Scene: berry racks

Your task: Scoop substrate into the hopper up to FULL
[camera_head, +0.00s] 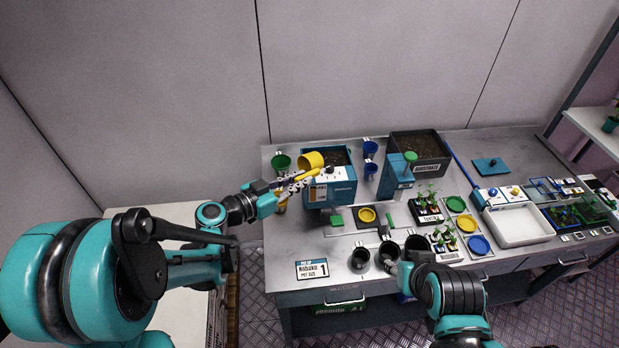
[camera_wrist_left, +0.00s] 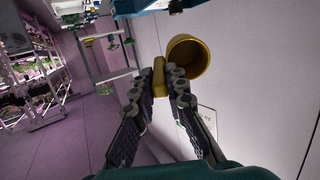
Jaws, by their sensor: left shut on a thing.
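My left gripper (camera_head: 296,182) is shut on the handle of a yellow scoop (camera_head: 310,160). In the left wrist view the fingers (camera_wrist_left: 168,80) pinch the handle and the scoop's round cup (camera_wrist_left: 188,62) shows an inside with no substrate visible. The scoop is at the upper left edge of the teal hopper (camera_head: 342,188), whose open top shows dark substrate. The fill level and any FULL mark are too small to read. The dark crate labelled SUBSTRATE (camera_head: 446,166) stands at the back, holding brown substrate. My right gripper (camera_head: 391,256) is low at the front by the dark pots; its jaws are unclear.
Green (camera_head: 280,162) and blue (camera_head: 370,149) cups stand either side of the hopper. A teal dispenser (camera_head: 396,178) stands right of it. Several dark pots (camera_head: 360,259) sit at the front edge. Seedling trays, coloured discs and a white basin (camera_head: 518,228) fill the right side.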

